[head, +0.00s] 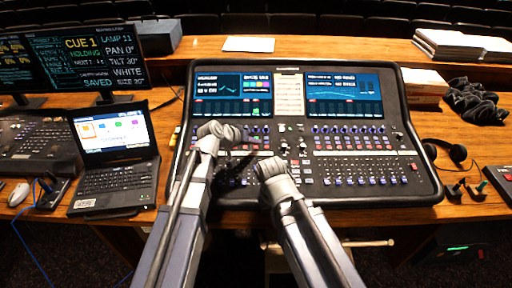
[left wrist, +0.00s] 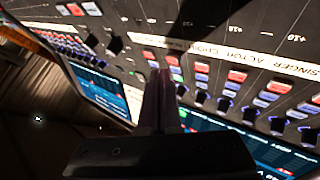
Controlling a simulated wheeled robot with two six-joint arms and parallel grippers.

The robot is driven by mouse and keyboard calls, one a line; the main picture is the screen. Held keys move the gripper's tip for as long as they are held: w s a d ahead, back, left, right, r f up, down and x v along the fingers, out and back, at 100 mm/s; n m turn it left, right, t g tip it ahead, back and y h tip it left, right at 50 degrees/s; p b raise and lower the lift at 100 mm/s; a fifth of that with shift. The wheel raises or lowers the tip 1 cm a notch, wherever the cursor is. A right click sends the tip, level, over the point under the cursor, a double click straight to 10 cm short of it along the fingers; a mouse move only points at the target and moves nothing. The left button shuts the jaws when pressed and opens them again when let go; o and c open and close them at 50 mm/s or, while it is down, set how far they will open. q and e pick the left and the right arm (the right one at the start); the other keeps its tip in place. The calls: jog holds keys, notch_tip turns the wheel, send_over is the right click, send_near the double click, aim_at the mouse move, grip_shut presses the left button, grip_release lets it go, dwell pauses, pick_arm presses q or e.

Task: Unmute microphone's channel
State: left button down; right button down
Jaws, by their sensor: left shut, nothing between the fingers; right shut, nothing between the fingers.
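The mixing desk (head: 300,140) lies flat on the wooden table, with two lit screens and rows of knobs, buttons and faders. My left gripper (head: 243,162) is over its lower left part, partly hidden by its arm. In the left wrist view my shut fingertips (left wrist: 162,72) are at a row of red buttons (left wrist: 202,67), close to a green one (left wrist: 177,77); I cannot tell whether they touch. A white label strip (left wrist: 240,55) reads SINGER, ACTOR and, less clearly, CHORUS. No microphone label is legible. My right gripper (head: 272,168) is over the desk's lower middle, its fingers unclear.
A laptop (head: 112,165) and monitors (head: 95,60) stand to the left. Headphones (head: 447,152) and black cables (head: 475,102) lie to the right. Paper stacks (head: 450,43) lie at the back right. The table between desk and headphones has little free room.

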aim_at(254, 152)
pick_arm(q)
jog(key=shift+f, duration=0.1)
dwell(0.7)
jog(key=shift+f+b, duration=0.3)
jog(key=shift+b, duration=0.1)
jog(key=shift+w+f+b, duration=0.1)
jog(key=shift+f+b, duration=0.2)
dwell(0.4)
jog(key=shift+r, duration=0.1)
jog(key=shift+r+p, duration=0.65)
jog(key=shift+p, duration=0.1)
jog(key=r+p, duration=0.5)
jog(key=shift+s, duration=0.35)
